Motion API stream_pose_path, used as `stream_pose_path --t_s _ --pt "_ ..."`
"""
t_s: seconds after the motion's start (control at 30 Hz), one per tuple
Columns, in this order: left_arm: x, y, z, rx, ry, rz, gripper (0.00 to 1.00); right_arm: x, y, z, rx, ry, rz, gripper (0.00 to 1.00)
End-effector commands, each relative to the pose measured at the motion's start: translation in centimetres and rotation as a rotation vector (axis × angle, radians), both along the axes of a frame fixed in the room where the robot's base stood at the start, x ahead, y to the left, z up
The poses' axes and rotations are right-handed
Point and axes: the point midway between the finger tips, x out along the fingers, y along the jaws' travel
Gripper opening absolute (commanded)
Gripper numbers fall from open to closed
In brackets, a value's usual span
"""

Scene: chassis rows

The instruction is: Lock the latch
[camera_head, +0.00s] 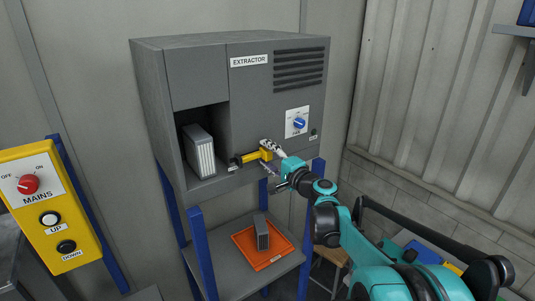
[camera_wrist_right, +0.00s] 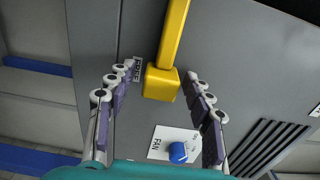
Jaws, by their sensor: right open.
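The latch is a yellow bar with a square yellow block at its right end (camera_head: 251,158), on the lower front of the grey extractor cabinet (camera_head: 262,95). A dark fitting sits at its left end beside the open bay. My right gripper (camera_head: 267,155) is open at the block end. In the right wrist view the latch bar (camera_wrist_right: 173,35) runs down from the top to the block, and the open fingers of the right gripper (camera_wrist_right: 157,74) stand on either side of the block. I cannot tell whether they touch it. My left gripper is out of view.
A blue fan knob (camera_head: 299,123) is right of the latch. A pale ribbed filter (camera_head: 200,153) stands in the open bay. Below, an orange tray (camera_head: 285,256) holds a grey filter (camera_head: 262,235). A yellow control box (camera_head: 50,205) with a red mains knob is at left.

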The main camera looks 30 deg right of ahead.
Motion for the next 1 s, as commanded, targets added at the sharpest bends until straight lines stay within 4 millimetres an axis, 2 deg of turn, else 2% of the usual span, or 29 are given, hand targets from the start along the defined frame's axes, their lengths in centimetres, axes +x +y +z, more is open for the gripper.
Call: stream_pose_path --t_s 0.2,0.4,0.53,0.63,0.9,1.0 --pt "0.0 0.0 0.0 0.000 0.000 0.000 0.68 0.0 0.0 0.0 0.000 0.000 0.000 0.52" --pt "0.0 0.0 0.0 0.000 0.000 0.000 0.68 0.0 0.0 0.0 0.000 0.000 0.000 0.00" --pt "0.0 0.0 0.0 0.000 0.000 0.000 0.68 0.0 0.0 0.0 -0.001 0.000 0.000 0.00" --pt "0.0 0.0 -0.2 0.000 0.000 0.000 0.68 0.0 0.9 -0.1 -0.001 0.000 0.001 0.00" --pt "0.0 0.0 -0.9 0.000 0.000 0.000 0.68 -0.5 7.6 -0.1 -0.001 0.001 0.005 0.00" --pt "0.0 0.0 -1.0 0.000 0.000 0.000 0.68 -0.7 9.4 -0.1 -0.001 0.001 0.005 0.00"
